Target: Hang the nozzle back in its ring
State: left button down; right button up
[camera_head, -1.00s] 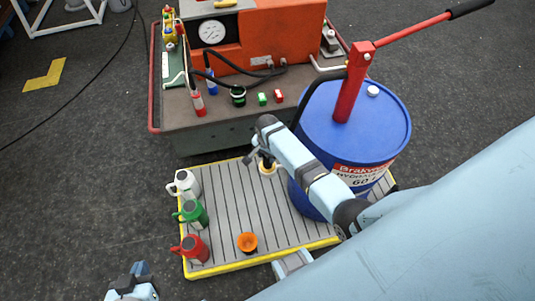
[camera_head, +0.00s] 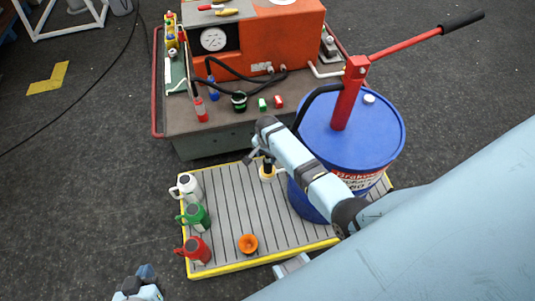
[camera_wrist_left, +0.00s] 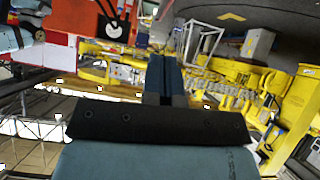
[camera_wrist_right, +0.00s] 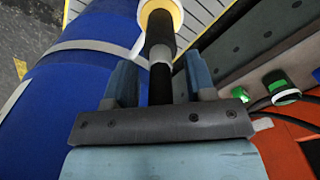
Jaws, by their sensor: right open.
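My right gripper (camera_head: 258,160) is beside the blue drum (camera_head: 318,115). In the right wrist view its fingers (camera_wrist_right: 160,85) are open, one on each side of the black nozzle (camera_wrist_right: 160,28), with gaps visible. A pale band (camera_wrist_right: 163,55) crosses the nozzle, and a grey strip runs from it along the drum; I cannot tell whether this band is the ring. The nozzle's far end is at a pale yellow-rimmed round piece (camera_wrist_right: 174,8), also seen in the head view (camera_head: 267,174). My left gripper (camera_head: 147,273) is away at lower left; its fingers (camera_wrist_left: 165,80) are together and empty.
A slatted yellow-edged platform (camera_head: 232,222) carries the drum, white (camera_head: 187,187), green (camera_head: 195,216) and red (camera_head: 196,250) jugs, and an orange funnel (camera_head: 248,243). A red-handled pump (camera_head: 350,95) tops the drum. An orange machine (camera_head: 275,40) stands on a bench behind.

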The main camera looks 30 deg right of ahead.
notch_tip(320, 180, up, 3)
jog(key=shift+f+p, duration=0.15)
jog(key=shift+p, duration=0.95)
notch_tip(320, 180, up, 2)
jog(key=shift+p, duration=1.1)
notch_tip(320, 180, up, 2)
jog(key=shift+r+p, duration=0.1)
jog(key=shift+p, duration=1.1)
pick_arm(q)
jog(key=shift+m, duration=0.4)
jog(key=r, duration=0.5)
jog(key=shift+s+a, duration=0.35)
jog(key=shift+a, duration=0.05)
jog(key=shift+r+t, duration=0.2)
jog(key=shift+t, duration=0.1)
